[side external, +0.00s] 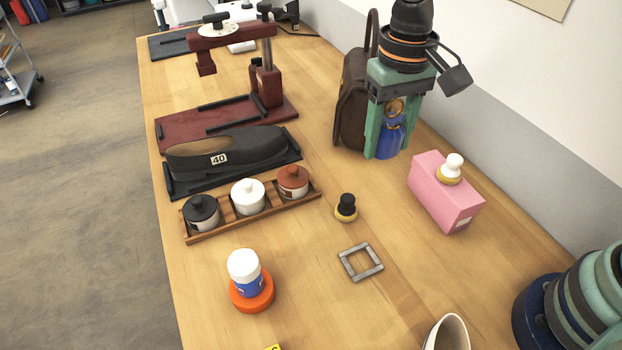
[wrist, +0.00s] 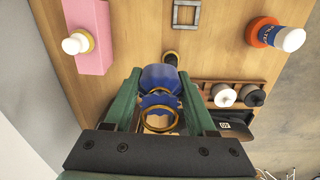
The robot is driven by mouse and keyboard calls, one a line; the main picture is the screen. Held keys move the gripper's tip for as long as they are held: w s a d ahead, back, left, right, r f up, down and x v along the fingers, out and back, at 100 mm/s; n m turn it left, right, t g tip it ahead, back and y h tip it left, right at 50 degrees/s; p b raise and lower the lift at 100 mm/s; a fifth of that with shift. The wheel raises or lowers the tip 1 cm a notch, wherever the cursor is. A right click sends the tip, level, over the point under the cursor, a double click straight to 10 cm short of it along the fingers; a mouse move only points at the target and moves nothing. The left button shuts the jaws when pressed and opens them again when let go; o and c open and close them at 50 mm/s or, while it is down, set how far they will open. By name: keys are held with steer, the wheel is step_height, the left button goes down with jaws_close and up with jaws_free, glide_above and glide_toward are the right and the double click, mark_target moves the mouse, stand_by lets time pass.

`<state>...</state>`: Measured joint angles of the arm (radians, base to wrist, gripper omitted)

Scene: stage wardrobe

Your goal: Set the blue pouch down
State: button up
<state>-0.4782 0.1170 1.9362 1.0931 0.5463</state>
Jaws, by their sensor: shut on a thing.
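The blue pouch (side external: 391,138) has a gold ring at its top and hangs upright between the green fingers of my gripper (side external: 386,152). My gripper is shut on it and points down over the right back part of the table. In the wrist view the pouch (wrist: 160,76) sits between the fingertips of my gripper (wrist: 161,84), with the gold ring nearer the camera. The pouch's bottom is close to the wooden tabletop (side external: 320,150); I cannot tell whether it touches. The fingers hide parts of its sides.
A dark brown bag (side external: 351,105) stands just left of my gripper. A pink box (side external: 443,200) with a white-topped stamp is to the right. A small black-knobbed stamp (side external: 346,208) and a grey square frame (side external: 360,262) lie in front. Bare wood lies between them.

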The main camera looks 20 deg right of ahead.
mark_target(370, 223)
step_height(370, 223, down, 18)
steer(key=shift+r, duration=0.1)
stand_by(0.4)
steer(key=o, duration=1.3)
steer(key=shift+o, duration=0.2)
step_height(370, 223, up, 12)
steer(key=s+d+r+t, duration=0.2)
steer(key=d+r, duration=0.4)
steer(key=d, duration=0.2)
steer(key=s+d+r+t, duration=0.2)
steer(key=d+r+t, duration=0.1)
steer(key=d+r, duration=0.3)
steer(key=d, duration=0.2)
steer(key=shift+d+n, duration=0.3)
steer(key=shift+n, duration=0.1)
steer(key=shift+s+d+r+t, duration=0.15)
steer(key=shift+s+d+t, duration=0.1)
steer(key=shift+t, duration=0.05)
steer(key=c, duration=0.5)
